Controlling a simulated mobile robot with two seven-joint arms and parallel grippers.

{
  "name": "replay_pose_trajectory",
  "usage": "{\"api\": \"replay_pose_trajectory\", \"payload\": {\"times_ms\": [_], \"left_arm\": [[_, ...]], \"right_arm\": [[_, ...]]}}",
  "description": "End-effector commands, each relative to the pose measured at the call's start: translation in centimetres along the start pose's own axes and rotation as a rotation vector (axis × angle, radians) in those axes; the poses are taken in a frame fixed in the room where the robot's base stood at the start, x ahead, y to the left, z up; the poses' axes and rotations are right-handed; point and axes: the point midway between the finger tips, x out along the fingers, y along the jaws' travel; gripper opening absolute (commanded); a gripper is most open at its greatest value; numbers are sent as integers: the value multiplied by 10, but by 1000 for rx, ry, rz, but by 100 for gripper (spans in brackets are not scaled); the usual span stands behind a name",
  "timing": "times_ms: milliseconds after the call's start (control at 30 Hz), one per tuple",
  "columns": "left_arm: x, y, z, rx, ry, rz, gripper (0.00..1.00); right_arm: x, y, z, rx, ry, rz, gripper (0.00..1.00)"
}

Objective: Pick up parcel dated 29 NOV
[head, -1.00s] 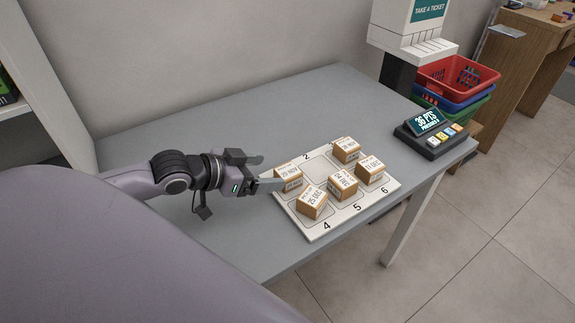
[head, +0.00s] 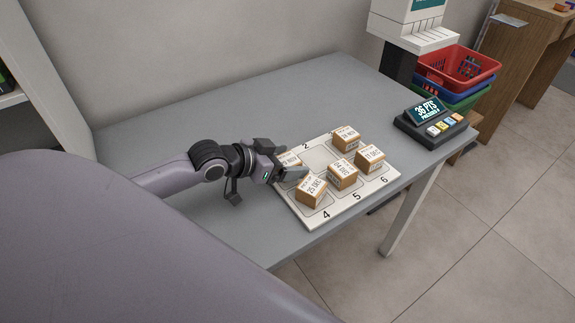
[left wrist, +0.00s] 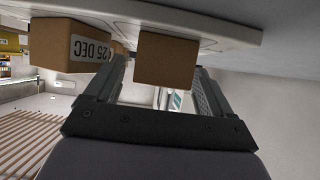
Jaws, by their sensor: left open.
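Small brown parcels with white date labels sit on a numbered white board (head: 318,156). One parcel (head: 292,160) at the board's left shows a NOV label; its day is hard to read now, and my left gripper partly hides it. My left gripper (head: 285,165) is open, with its fingers on either side of that parcel. In the left wrist view the parcel (left wrist: 167,58) stands between the finger tips; I cannot tell whether they touch it. Another NOV parcel (head: 345,138) sits at the back, its day too small to be sure. My right gripper is not in view.
The 25 DEC parcel (head: 311,190) stands close to my left gripper, also in the left wrist view (left wrist: 72,45). Other DEC parcels (head: 342,175) and (head: 369,158) stand to the right. A points display (head: 433,122) and stacked baskets (head: 458,70) are farther right. The grey counter behind the board is clear.

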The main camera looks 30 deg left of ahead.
Motion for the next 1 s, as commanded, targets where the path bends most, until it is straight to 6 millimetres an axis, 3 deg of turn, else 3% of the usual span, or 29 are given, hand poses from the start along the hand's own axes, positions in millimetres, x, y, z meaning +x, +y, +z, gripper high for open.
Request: {"api": "replay_pose_trajectory", "payload": {"times_ms": [300, 467, 500, 833, 1000], "left_arm": [[4, 0, 0, 1, -1, 0, 83], [3, 0, 0, 1, -1, 0, 31], [3, 0, 0, 1, -1, 0, 25], [2, 0, -3, 1, 1, 0, 25], [-5, 0, -16, 2, 3, 1, 25]], "right_arm": [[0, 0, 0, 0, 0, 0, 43], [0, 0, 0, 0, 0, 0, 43], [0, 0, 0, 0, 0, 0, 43], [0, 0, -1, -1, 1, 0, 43], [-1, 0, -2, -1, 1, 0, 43]]}}
